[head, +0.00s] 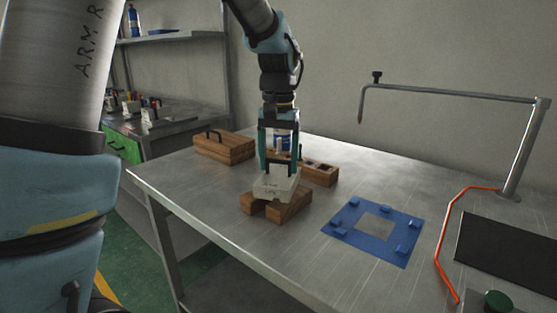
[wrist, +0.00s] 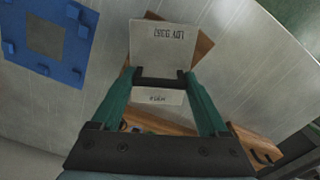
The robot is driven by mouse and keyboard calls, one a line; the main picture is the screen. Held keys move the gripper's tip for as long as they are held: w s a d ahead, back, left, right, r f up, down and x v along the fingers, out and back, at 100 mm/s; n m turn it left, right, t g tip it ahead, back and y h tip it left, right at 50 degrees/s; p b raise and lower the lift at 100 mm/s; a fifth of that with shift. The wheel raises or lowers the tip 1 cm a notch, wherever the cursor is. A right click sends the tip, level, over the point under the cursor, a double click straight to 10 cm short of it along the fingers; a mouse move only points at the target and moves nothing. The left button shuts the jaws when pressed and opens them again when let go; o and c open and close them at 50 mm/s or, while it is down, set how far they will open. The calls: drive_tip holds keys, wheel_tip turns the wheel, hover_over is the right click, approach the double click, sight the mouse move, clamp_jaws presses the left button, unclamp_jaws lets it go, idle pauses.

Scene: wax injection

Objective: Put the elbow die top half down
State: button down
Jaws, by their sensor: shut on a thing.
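The elbow die top half is a pale grey block (head: 272,188) with a raised narrower part gripped between my fingers. My gripper (head: 279,166) points down and is shut on it. In the wrist view the die half (wrist: 163,45) fills the space beyond the fingertips (wrist: 160,80), with dark lettering that reads upside down. Below it is a wooden stand (head: 290,208) with a gap at the front; its corner shows in the wrist view (wrist: 205,46). The die half is over or on this stand; I cannot tell whether they touch.
A blue frame with small blocks (head: 345,230) lies on the metal table (head: 200,190), right of the stand. A wooden box with a handle (head: 225,147) and a wooden rack (head: 320,173) stand behind. An orange cable (head: 443,235), dark mat (head: 510,255) and bent metal arm (head: 450,93) are at right.

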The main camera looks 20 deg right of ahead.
drive_tip(key=shift+f, duration=0.55)
unclamp_jaws()
wheel_tip(320, 180, up, 13)
drive_tip(key=w+a+f+n, duration=0.1)
drive_tip(key=a+f+n, duration=0.1)
drive_tip(key=a+f, duration=0.55)
drive_tip(key=w+a+f+n, duration=0.15)
drive_tip(key=a+f, duration=0.25)
drive_tip(key=a, duration=0.6)
drive_tip(key=s+a+f+n+p, duration=0.1)
drive_tip(key=s+a+f, duration=0.1)
drive_tip(key=a, duration=0.4)
drive_tip(key=s+a+f+n+t+p, duration=0.1)
drive_tip(key=s+a+f+n+p, duration=0.1)
drive_tip(key=s+a, duration=0.2)
drive_tip(key=shift+s+a+f+t, duration=0.3)
drive_tip(key=shift+a+f, duration=0.1)
drive_tip(key=shift+a, duration=1)
